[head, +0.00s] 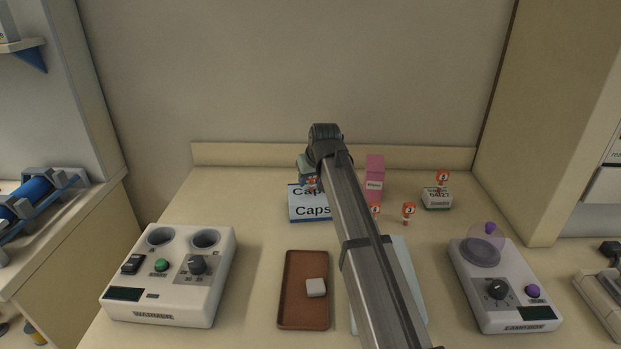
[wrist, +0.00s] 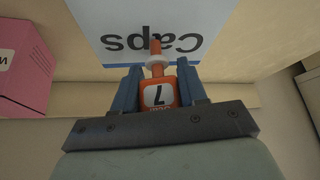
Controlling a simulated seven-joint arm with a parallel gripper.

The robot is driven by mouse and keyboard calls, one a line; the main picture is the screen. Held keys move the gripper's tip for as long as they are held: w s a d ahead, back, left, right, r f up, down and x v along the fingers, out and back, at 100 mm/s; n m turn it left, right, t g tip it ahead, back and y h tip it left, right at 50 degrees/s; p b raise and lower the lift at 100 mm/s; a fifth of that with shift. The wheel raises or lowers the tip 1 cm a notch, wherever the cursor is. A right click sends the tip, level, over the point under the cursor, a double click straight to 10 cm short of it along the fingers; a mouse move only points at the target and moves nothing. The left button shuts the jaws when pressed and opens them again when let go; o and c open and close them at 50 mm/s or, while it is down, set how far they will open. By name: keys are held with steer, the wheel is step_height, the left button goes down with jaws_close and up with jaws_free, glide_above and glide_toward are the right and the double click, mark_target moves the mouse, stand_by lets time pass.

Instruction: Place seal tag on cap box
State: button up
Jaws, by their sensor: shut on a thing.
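The cap box (head: 309,212) is white and blue, lettered "Caps", and stands at the back middle of the counter. It also shows upside down in the wrist view (wrist: 200,20). My gripper (wrist: 157,88) is shut on an orange seal tag (wrist: 159,96) with a white label and a dark numeral. The tag's thin stem with a pale collar points toward the box. In the head view my gripper (head: 309,181) and the held tag are at the box's upper back edge, partly hidden by my arm. I cannot tell whether tag and box touch.
A pink box (head: 374,170) stands right of the cap box. Other tags stand near it (head: 409,211) and at the gauze box (head: 436,201). A brown tray (head: 290,290) holds a small white block. A warmer (head: 170,290) is left, a lamp device (head: 510,310) right.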

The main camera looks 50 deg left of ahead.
steer(key=shift+f, duration=0.1)
steer(key=o, duration=1)
steer(key=v, duration=1.2)
